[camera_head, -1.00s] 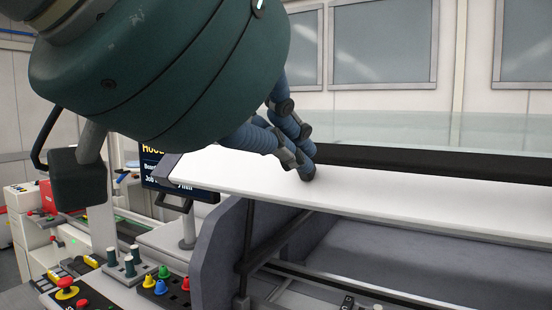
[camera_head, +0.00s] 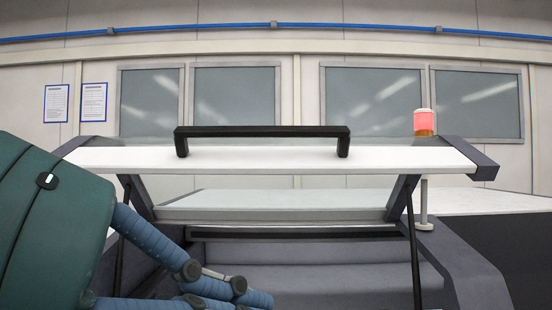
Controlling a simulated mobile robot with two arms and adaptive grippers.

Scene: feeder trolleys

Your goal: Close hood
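The hood (camera_head: 270,159) is a white panel with grey ends, and it stands raised above the machine's opening. Its black bar handle (camera_head: 262,131) runs along the front edge, clear of any gripper. My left gripper (camera_head: 254,292) comes in at the lower left, with a dark green body and blue jointed fingers. It is below the hood, in front of the left part of the opening, and looks apart from the handle. The bottom frame edge cuts off part of its fingers, so its opening is unclear. My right gripper is out of view.
Dark struts (camera_head: 413,250) stand on both sides of the opening. The grey machine interior (camera_head: 330,275) lies below the hood. A red and orange signal lamp (camera_head: 424,122) stands on a post at the right. The space in front of the handle looks free.

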